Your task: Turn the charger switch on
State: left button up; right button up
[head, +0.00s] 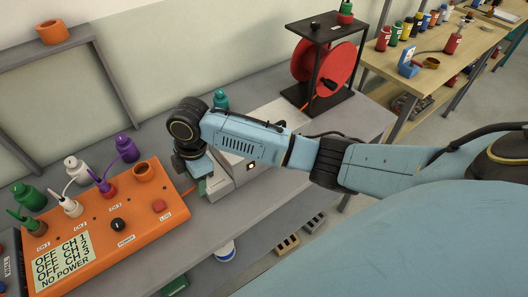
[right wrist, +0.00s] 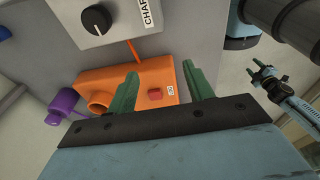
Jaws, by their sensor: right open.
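The charger is a pale grey box (head: 240,180), partly hidden behind my right arm in the head view. In the right wrist view its face carries a black round knob (right wrist: 97,18) with a white pointer mark, beside a cut-off label that starts "CHAR" (right wrist: 150,14). My right gripper (right wrist: 163,86) has two green fingers spread apart with nothing between them. The knob lies beyond the fingers and to their left, apart from them. In the head view this gripper (head: 203,188) is low beside the box, mostly hidden. My left gripper (right wrist: 258,73) shows small at the right of the wrist view.
An orange panel (head: 120,215) stands left of the gripper, with a black knob, red button, bottles and a display reading "NO POWER". A red reel (head: 325,62) in a black frame stands behind the arm. Grey bench (head: 215,240) is clear in front.

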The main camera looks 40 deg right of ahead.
jog(key=s+f+m, duration=0.1)
jog(key=s, duration=0.1)
jog(key=s+a+f+m+y, duration=0.1)
jog(key=s+f+m, duration=0.1)
jog(key=s, duration=0.1)
jog(key=s+f+m+t, duration=0.1)
jog(key=s+f+m, duration=0.1)
jog(key=s, duration=0.1)
jog(key=shift+a+f, duration=0.2)
jog(key=shift+a, duration=0.05)
jog(key=s+d+f+m+t, duration=0.1)
jog(key=s+d+f+m, duration=0.45)
jog(key=s+m, duration=0.3)
jog(key=s+d+f+h+b, duration=0.1)
jog(key=s+d+f+b, duration=0.1)
jog(key=f, duration=0.9)
jog(key=shift+s+d+m, duration=0.35)
jog(key=shift+s+d, duration=0.2)
jog(key=shift+d, duration=0.2)
